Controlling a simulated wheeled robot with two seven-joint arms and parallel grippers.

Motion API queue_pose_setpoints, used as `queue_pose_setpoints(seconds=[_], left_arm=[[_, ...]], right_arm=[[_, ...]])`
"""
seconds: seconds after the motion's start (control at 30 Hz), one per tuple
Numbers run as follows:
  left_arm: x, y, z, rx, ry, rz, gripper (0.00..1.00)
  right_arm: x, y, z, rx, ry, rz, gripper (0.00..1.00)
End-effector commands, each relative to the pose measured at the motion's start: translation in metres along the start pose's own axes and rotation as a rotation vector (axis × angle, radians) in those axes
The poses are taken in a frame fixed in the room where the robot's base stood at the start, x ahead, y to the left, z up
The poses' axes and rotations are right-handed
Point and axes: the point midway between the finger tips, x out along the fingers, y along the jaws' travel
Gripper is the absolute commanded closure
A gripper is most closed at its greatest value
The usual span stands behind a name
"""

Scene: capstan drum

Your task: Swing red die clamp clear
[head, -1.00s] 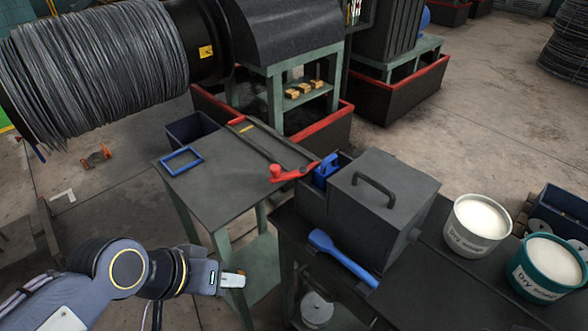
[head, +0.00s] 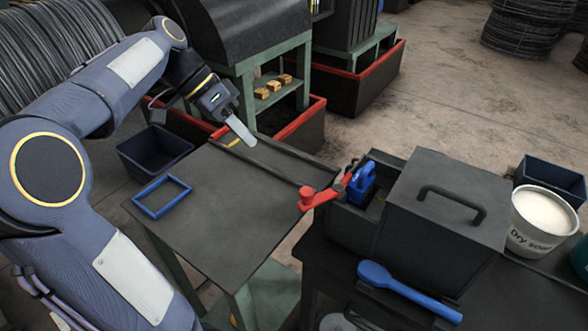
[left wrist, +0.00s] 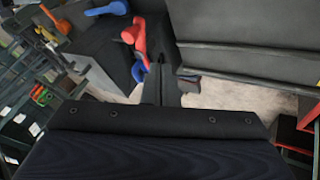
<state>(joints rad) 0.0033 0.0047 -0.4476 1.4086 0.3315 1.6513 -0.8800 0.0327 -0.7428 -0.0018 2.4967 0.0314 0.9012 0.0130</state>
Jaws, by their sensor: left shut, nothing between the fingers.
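The red die clamp (head: 318,194) is a short red lever with a round knob at its left end. It sits at the left side of the open dark box, over the right edge of the grey table. A red part also shows at the top of the left wrist view (left wrist: 134,36). My left gripper (head: 241,132) is shut and empty above the far edge of the table, to the left of and beyond the clamp, not touching it. My right gripper is not in view.
A blue block with a handle (head: 362,182) sits in the open box beside a grey lidded box (head: 440,215). A blue scoop (head: 405,290) lies in front. A blue frame (head: 161,196) lies on the left of the grey table (head: 225,225), whose middle is clear. A white bucket (head: 535,225) stands right.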

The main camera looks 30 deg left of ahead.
Motion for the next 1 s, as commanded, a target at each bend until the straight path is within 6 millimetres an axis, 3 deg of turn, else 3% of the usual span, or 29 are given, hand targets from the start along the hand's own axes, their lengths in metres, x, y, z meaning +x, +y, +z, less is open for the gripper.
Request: queue_pose_setpoints(seconds=[0.53, 0.67, 1.0], left_arm=[[0.005, -0.004, -0.002, 0.02, -0.005, 0.004, 1.0], [0.022, -0.003, -0.002, 0.02, -0.007, 0.006, 1.0], [0.095, -0.002, -0.002, 0.018, -0.01, 0.006, 1.0]], right_arm=[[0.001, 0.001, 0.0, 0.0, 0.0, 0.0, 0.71], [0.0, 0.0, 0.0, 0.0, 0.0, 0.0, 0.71], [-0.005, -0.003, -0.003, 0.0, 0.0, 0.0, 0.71]])
